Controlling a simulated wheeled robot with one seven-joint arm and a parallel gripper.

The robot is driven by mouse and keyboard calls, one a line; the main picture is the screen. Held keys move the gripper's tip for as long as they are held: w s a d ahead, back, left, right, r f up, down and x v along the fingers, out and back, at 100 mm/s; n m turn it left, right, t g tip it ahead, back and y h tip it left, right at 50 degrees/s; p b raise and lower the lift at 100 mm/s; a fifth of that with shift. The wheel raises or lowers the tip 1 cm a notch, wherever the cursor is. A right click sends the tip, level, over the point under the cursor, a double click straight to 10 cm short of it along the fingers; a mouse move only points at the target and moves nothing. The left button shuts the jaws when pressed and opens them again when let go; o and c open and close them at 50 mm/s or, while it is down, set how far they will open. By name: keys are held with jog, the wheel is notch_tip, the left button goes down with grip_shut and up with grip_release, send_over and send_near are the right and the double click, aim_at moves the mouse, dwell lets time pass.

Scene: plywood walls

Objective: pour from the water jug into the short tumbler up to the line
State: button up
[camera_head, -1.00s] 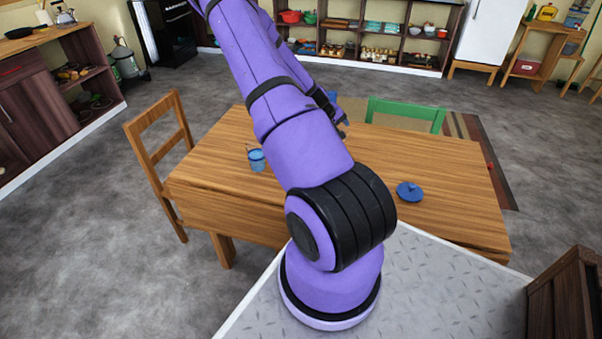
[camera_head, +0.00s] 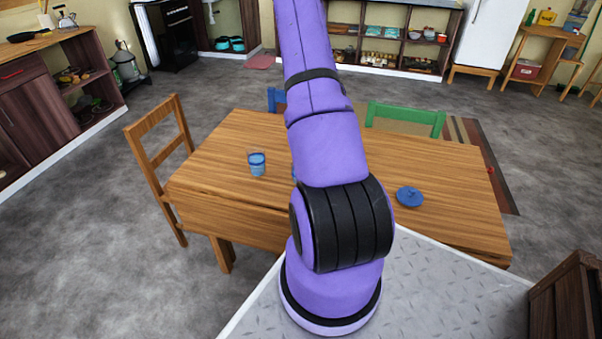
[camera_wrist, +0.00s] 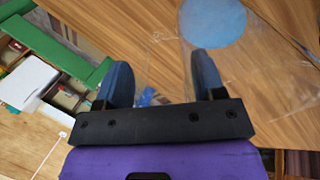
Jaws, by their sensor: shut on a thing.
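A small see-through blue tumbler (camera_head: 257,164) stands upright on the wooden table, left of my arm, with a darker blue band near its rim. In the wrist view my gripper (camera_wrist: 163,62) is shut on part of the clear water jug, most likely its handle, which is hard to make out. The jug's clear wall (camera_wrist: 255,55) shows faintly beyond the right finger, with a round blue patch of water (camera_wrist: 212,22) in it. My arm hides the gripper and most of the jug in the head view.
A blue lid (camera_head: 409,197) lies on the table (camera_head: 450,180), right of my arm. A green chair (camera_head: 405,115) and a blue chair (camera_head: 277,98) stand at the far side, a wooden chair (camera_head: 158,145) at the left. The table between tumbler and left edge is clear.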

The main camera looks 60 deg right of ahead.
jog(key=shift+s+d+f+y+b, duration=0.1)
jog(key=shift+s+d+y+b, duration=0.15)
jog(key=shift+d+y+b, duration=0.2)
jog(key=shift+s+d+f+t+y+b, duration=0.4)
jog(key=shift+d+f+t+y+b, duration=0.2)
jog(key=shift+d+y, duration=0.25)
jog(key=shift+s+d+f+t+y+b, duration=0.2)
jog(key=shift+d+f+y+b, duration=0.1)
jog(key=shift+f+y+b, duration=0.15)
jog(key=shift+s+d+f+t+y+b, duration=0.1)
jog(key=shift+d+f+t+y+b, duration=0.1)
jog(key=shift+d+f+y+b, duration=0.15)
jog(key=shift+a+r, duration=0.1)
jog(key=shift+r, duration=3.45)
